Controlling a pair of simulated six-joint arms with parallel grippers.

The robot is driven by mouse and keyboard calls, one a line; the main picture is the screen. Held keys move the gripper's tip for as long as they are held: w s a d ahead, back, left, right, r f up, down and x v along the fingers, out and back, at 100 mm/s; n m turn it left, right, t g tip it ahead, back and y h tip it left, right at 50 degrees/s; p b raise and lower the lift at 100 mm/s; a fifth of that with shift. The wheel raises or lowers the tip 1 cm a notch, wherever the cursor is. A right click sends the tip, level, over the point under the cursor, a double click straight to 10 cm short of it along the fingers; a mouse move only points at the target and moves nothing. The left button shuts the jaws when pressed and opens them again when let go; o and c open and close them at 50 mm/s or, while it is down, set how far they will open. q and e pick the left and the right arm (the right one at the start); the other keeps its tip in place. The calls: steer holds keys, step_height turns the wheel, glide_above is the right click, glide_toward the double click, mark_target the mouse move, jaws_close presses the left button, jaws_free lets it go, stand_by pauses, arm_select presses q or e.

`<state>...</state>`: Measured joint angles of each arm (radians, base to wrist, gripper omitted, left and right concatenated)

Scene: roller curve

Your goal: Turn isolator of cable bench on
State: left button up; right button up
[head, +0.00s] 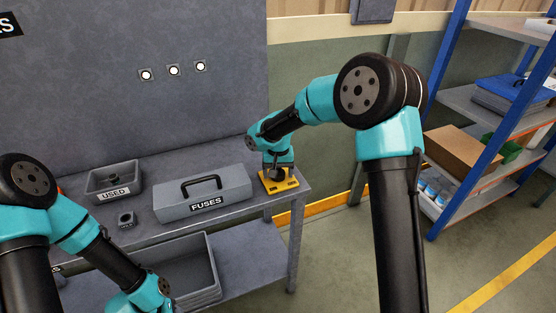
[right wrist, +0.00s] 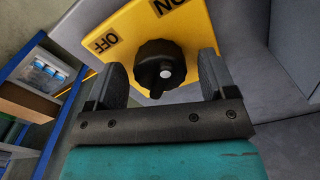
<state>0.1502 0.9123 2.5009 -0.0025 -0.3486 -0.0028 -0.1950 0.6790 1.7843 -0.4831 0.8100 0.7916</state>
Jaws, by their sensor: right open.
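The isolator is a yellow plate (head: 291,184) at the right end of the bench in the head view. The right wrist view shows its plate (right wrist: 128,30) close up, with a black rotary knob (right wrist: 160,62), an OFF label (right wrist: 100,43) and a partly cut-off ON label (right wrist: 168,4). My right gripper (head: 275,172) is over the isolator. In the right wrist view its open fingers (right wrist: 161,78) stand on either side of the knob, with gaps visible. I cannot tell which label the knob points to. My left gripper is outside the head view; only its arm shows.
A grey FUSES box (head: 165,207) with a black handle, a grey USED tray (head: 92,187) and a small dark block (head: 126,219) are on the bench. A grey bin (head: 208,270) is below. A blue-framed shelf (head: 450,100) stands at the right.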

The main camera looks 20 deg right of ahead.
step_height(320, 180, up, 17)
steer(key=shift+r, duration=0.15)
stand_by(0.5)
steer(key=s+d+f+n, duration=0.1)
steer(key=d+f+n, duration=0.1)
steer(key=d+f, duration=1.2)
steer(key=s+d+f+n, duration=0.2)
steer(key=s+d+f, duration=0.2)
steer(key=f, duration=0.4)
steer(key=s+d+f+n, duration=0.1)
steer(key=s+d+f, duration=0.35)
steer(key=f, duration=0.35)
steer(key=s+a+f+m+y, duration=0.2)
steer(key=s+a+f, duration=0.4)
steer(key=s+a, duration=0.3)
steer(key=s+a+f+m+y, duration=0.1)
steer(key=s+a+f+m, duration=0.1)
steer(key=s+a+f, duration=0.4)
steer(key=s+a, duration=0.3)
steer(key=a, duration=0.1)
steer(key=shift+s+t+y, duration=0.35)
steer(key=shift+t+y, duration=0.05)
